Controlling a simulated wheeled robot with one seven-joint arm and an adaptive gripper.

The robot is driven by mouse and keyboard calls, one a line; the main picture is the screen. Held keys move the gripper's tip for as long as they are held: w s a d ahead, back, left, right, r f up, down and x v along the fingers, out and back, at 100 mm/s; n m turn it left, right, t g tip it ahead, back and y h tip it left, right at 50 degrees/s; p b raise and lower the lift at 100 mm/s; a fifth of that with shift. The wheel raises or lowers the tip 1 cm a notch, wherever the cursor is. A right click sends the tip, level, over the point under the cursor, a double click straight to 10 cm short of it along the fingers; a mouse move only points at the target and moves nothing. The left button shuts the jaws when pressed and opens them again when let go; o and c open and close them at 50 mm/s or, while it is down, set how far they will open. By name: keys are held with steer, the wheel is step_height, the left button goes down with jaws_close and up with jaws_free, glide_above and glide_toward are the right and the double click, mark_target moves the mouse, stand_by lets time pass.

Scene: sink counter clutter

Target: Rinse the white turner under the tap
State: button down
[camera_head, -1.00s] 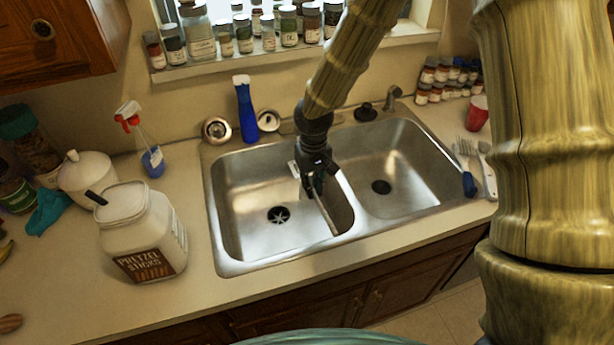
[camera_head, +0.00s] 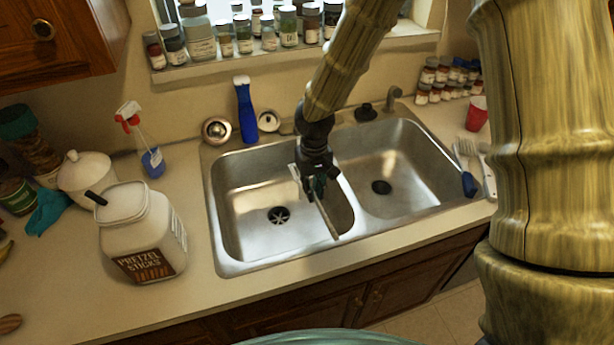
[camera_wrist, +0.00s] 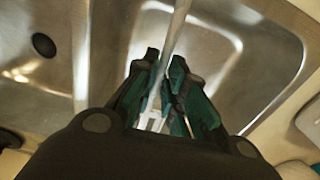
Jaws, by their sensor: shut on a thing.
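My gripper (camera_head: 318,192) hangs over the sink near the divider between the two basins. In the wrist view its green-lined fingers (camera_wrist: 166,95) are closed around a thin, pale grey bar, which appears to be the turner (camera_wrist: 176,35). The bar runs out past the fingertips. A white part of it (camera_wrist: 150,122) shows between the fingers near the palm. In the head view the thin bar (camera_head: 328,220) slants down and right from the gripper. The tap's spout is not clearly visible; my arm covers the middle of the sink's back edge.
The steel sink (camera_head: 228,262) has two basins, with a drain (camera_head: 279,215) in the left one. A blue bottle (camera_head: 245,110) stands behind it. A pretzel jar (camera_head: 145,235) and spray bottle (camera_head: 141,140) stand left.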

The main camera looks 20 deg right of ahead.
steer(key=shift+s+a+r+p, duration=0.1)
steer(key=shift+s+r+p, duration=0.45)
steer(key=shift+r, duration=0.3)
steer(key=shift+s+a+r+p, duration=0.1)
steer(key=shift+s+r+p, duration=0.45)
steer(key=shift+r, duration=0.3)
steer(key=shift+s+a+r+p, duration=0.1)
steer(key=shift+s+r+p, duration=0.3)
steer(key=shift+r+p, duration=0.35)
